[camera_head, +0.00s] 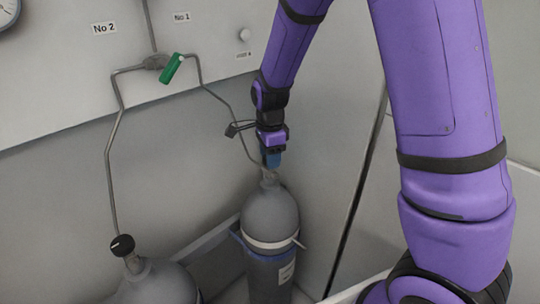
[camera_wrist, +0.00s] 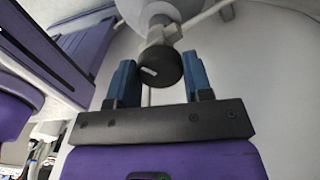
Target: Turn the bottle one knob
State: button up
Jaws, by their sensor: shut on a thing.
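The bottle one knob (camera_wrist: 160,68) is black and round with a white mark. In the wrist view it sits between the two blue fingers of my gripper (camera_wrist: 159,66). The grey gas bottle (camera_head: 270,215) under it stands at the centre in the head view. My gripper (camera_head: 271,158) comes down over its top and is shut on the knob. In the head view the gripper hides the knob. The pale valve neck and bottle top show beyond the knob in the wrist view.
A second grey bottle (camera_head: 155,282) with a black knob (camera_head: 122,245) stands at lower left. Thin pipes run up to a wall panel with a green handle (camera_head: 172,68) and "No 1" and "No 2" labels. A wall is close on the right of the central bottle.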

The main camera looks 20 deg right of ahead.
jog(key=n, duration=0.4)
jog(key=shift+n, duration=0.3)
jog(key=n, duration=0.3)
jog(key=shift+n, duration=0.4)
jog(key=n, duration=1.2)
jog(key=shift+n, duration=0.3)
jog(key=n, duration=0.3)
jog(key=shift+n, duration=0.3)
jog(key=n, duration=0.4)
jog(key=shift+n, duration=1.7)
